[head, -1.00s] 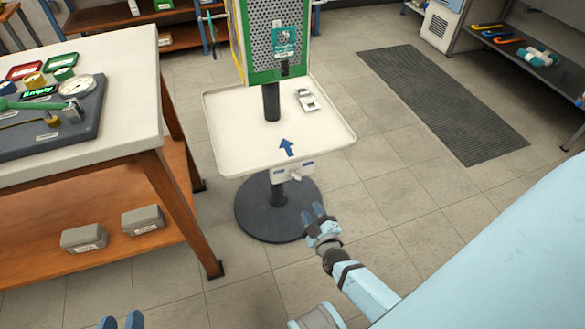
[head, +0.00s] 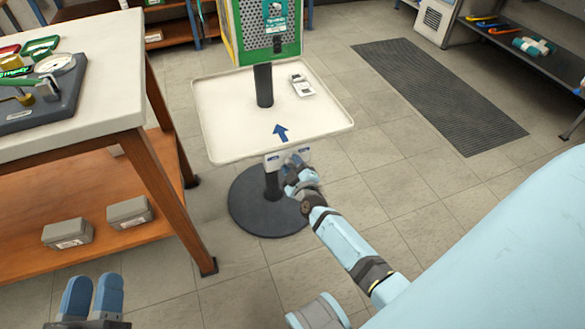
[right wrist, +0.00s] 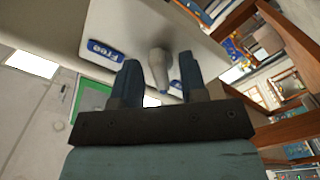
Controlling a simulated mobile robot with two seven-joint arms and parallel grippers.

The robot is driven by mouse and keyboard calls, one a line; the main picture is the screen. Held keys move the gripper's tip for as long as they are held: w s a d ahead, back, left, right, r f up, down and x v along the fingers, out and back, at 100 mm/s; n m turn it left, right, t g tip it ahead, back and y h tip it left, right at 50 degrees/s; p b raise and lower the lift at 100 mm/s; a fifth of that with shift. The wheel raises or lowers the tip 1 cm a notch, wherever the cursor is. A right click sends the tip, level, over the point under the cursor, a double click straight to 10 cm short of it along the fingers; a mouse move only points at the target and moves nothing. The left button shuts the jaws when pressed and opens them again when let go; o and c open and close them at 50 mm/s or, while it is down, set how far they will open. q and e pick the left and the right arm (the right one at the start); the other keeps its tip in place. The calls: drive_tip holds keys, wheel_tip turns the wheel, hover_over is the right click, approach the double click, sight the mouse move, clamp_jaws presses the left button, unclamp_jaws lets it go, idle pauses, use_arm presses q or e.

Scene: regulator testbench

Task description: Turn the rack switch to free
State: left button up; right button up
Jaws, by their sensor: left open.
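The rack stand has a white tray (head: 225,120) with a blue arrow on it and a switch plate (head: 273,163) on its near edge. In the right wrist view, the light grey switch knob (right wrist: 159,68) sticks out from the plate, with a blue "Free" label (right wrist: 104,50) to its left. Part of a second blue label shows by the right finger, unreadable. My right gripper (head: 292,163) is at the plate and hides the knob in the head view. In the wrist view its fingers (right wrist: 161,80) are apart, either side of the knob; contact cannot be told. My left gripper (head: 92,295) is open and empty, low at left.
A white and wood workbench (head: 115,105) stands at left, with grey boxes (head: 68,233) on its lower shelf. The stand's round dark base (head: 262,215) is on the floor. A small grey device (head: 301,85) lies on the tray. A dark floor mat (head: 440,90) lies at right.

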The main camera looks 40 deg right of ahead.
clamp_jaws()
